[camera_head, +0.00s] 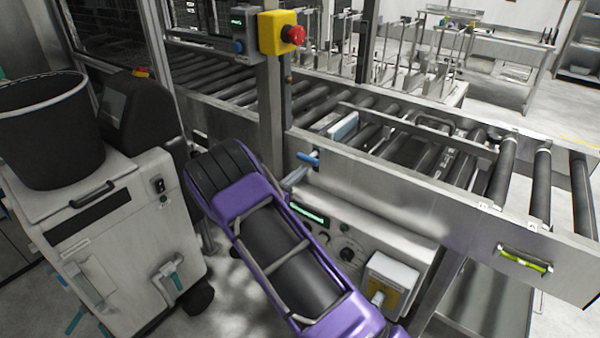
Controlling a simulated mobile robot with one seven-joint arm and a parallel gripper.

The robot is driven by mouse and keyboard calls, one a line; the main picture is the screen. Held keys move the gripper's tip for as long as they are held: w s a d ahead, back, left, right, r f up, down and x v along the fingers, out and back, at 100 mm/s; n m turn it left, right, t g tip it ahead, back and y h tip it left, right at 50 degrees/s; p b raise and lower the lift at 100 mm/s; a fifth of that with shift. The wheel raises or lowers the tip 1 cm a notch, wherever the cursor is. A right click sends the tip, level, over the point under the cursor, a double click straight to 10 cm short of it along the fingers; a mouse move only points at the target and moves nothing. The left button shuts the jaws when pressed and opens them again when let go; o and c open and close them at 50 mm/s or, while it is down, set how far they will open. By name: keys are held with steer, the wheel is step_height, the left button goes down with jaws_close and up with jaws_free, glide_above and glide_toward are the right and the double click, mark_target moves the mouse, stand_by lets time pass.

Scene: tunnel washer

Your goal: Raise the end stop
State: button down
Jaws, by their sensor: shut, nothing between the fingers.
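A short blue lever handle (308,158) sticks out from the near side rail of the roller conveyor. My gripper (295,178) shows only as a small grey tip just below and left of this handle. It is shut and empty; the rest of it is hidden behind my purple arm. I cannot tell whether the tip touches the handle. A pale blue flat piece (343,127) lies low between the rollers behind the rail. I cannot make out for certain which part is the end stop.
A steel post (271,125) carries a yellow box with a red button (281,33). A control panel (345,235) sits below the rail. A grey cart (120,225) with a black bin (48,130) stands left. A green level vial (525,260) is on the rail at right.

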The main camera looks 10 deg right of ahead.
steer(key=f+v, duration=0.2)
steer(key=v, duration=0.8)
steer(key=shift+s+a+f+b, duration=0.15)
steer(key=shift+s+f+b, duration=0.1)
steer(key=shift+b, duration=0.2)
steer(key=shift+w, duration=0.1)
